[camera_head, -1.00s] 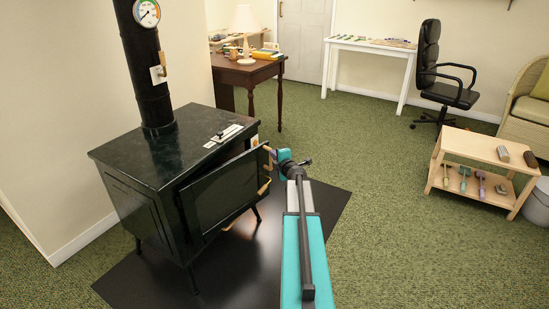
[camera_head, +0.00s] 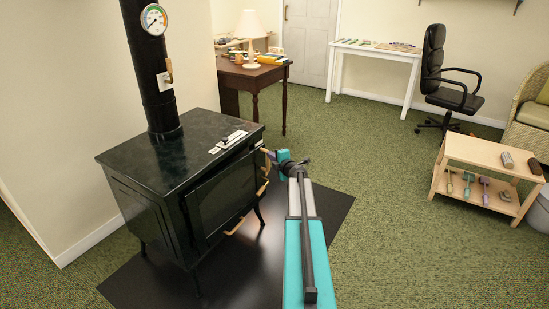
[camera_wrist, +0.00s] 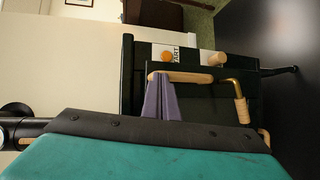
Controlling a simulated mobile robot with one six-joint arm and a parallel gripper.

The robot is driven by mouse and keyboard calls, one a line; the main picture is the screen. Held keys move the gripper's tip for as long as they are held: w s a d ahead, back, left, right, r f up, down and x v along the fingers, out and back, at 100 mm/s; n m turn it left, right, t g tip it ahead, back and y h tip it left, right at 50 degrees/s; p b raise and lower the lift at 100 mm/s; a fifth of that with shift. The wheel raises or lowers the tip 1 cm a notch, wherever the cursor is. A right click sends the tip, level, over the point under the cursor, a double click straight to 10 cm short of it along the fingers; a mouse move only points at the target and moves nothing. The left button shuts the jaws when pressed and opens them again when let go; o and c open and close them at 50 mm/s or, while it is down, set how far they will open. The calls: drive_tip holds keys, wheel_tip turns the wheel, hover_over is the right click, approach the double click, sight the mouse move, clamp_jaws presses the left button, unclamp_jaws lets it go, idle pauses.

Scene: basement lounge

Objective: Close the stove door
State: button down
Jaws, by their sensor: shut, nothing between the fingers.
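The black stove (camera_head: 180,170) stands at the left on a dark floor plate. Its glass-fronted door (camera_head: 224,197) lies close to the stove's front; I cannot tell whether a small gap is left. In the wrist view, the door (camera_wrist: 205,100) carries a pale wooden bar (camera_wrist: 190,77) and a brass handle with a wooden grip (camera_wrist: 240,108). My gripper (camera_head: 266,152) is at the door's right side, near its upper corner. Its purple fingers (camera_wrist: 163,95) are shut and empty, their tips at the wooden bar; I cannot tell whether they touch.
A stovepipe with a round gauge (camera_head: 154,19) rises from the stove. A brown desk (camera_head: 253,75) stands behind it. A low wooden table (camera_head: 487,153) and a black office chair (camera_head: 447,85) are at the right. Green carpet between them is clear.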

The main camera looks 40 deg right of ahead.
sight(261, 148)
drive_tip(key=shift+n+t+y, duration=0.3)
drive_tip(key=shift+n+y, duration=0.3)
drive_tip(key=shift+y, duration=0.1)
drive_tip(key=shift+w+r+p, duration=0.2)
drive_tip(key=shift+w+p, duration=0.35)
drive_tip(key=shift+w, duration=0.75)
drive_tip(key=shift+w+r+p, duration=0.2)
drive_tip(key=shift+w+p, duration=0.3)
drive_tip(key=shift+w, duration=0.75)
drive_tip(key=shift+r, duration=0.1)
drive_tip(key=shift+w+d+r, duration=0.1)
drive_tip(key=shift+s+a+p, duration=0.3)
drive_tip(key=shift+s+p, duration=0.2)
drive_tip(key=shift+s, duration=0.15)
drive_tip(key=f+p+v, duration=0.1)
drive_tip(key=v, duration=1.3)
drive_tip(key=shift+p, duration=0.3)
drive_tip(key=shift+s+d, duration=0.1)
drive_tip(key=shift+d, duration=0.05)
